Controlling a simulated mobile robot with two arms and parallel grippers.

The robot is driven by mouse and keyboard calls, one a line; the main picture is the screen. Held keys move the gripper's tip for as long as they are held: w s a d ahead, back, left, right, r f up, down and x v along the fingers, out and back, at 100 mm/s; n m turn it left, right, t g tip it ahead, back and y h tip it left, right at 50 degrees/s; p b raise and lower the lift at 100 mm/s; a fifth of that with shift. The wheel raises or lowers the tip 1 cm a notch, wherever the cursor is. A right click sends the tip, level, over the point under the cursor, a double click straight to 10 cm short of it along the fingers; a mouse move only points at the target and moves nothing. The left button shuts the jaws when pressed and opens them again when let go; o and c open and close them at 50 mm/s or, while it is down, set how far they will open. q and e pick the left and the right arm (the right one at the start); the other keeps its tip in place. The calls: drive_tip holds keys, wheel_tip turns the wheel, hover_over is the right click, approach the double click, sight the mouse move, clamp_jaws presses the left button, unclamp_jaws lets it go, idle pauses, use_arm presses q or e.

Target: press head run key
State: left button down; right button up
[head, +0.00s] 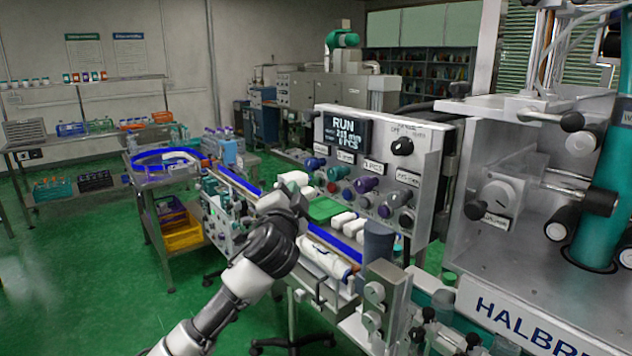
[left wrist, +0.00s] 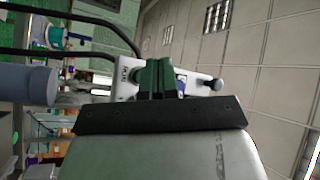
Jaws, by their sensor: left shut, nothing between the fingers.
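The grey control panel (head: 425,175) stands right of centre in the head view. Its dark display (head: 345,132) reads RUN. Below it are several teal, red, purple and dark round buttons and small label plates, too small to read surely. I cannot tell which button is the head run key. My left gripper (head: 299,188) is in front of the panel's lower left, fingers partly hidden by the wrist. In the left wrist view the left gripper (left wrist: 160,75) is shut and empty, with a pale labelled panel (left wrist: 126,77) behind its fingertips. My right gripper is out of view.
A conveyor with blue edges (head: 335,240) runs below the panel, with white bottles (head: 347,223) on it. A black selector knob (head: 402,146) juts from the panel. The machine housing (head: 530,235) fills the right side. Green floor (head: 110,275) is open at left.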

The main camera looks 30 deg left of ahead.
use_arm(q)
drive_tip(key=shift+s+a, duration=0.25)
drive_tip(key=shift+s, duration=0.35)
drive_tip(key=shift+s+a, duration=0.25)
drive_tip(key=shift+s, duration=0.35)
drive_tip(key=w+f+g+h, duration=0.3)
drive_tip(key=f+g, duration=0.2)
drive_tip(key=f, duration=2.1)
drive_tip(key=s+d+f+n+g+h, duration=0.15)
drive_tip(key=s+f, duration=0.35)
drive_tip(key=f, duration=0.6)
drive_tip(key=s+d+f+g, duration=0.1)
drive_tip(key=s+f+g, duration=0.2)
drive_tip(key=s+f, duration=0.55)
drive_tip(key=s+d+f+n+g+h, duration=0.1)
drive_tip(key=s+d+f+g, duration=0.15)
drive_tip(key=f, duration=1.15)
drive_tip(key=s+d+f+g, duration=0.2)
drive_tip(key=s+f, duration=0.4)
drive_tip(key=s, duration=0.6)
drive_tip(key=s+d+f+n+g+h, duration=0.1)
drive_tip(key=s+d+f, duration=0.3)
drive_tip(key=s, duration=0.9)
drive_tip(key=s+d+f+n+g+h, duration=0.1)
drive_tip(key=s+d+f+g, duration=0.2)
drive_tip(key=s+f, duration=0.5)
drive_tip(key=s+d, duration=0.1)
drive_tip(key=s, duration=0.4)
drive_tip(key=shift+s+f, duration=0.15)
drive_tip(key=shift+f, duration=0.05)
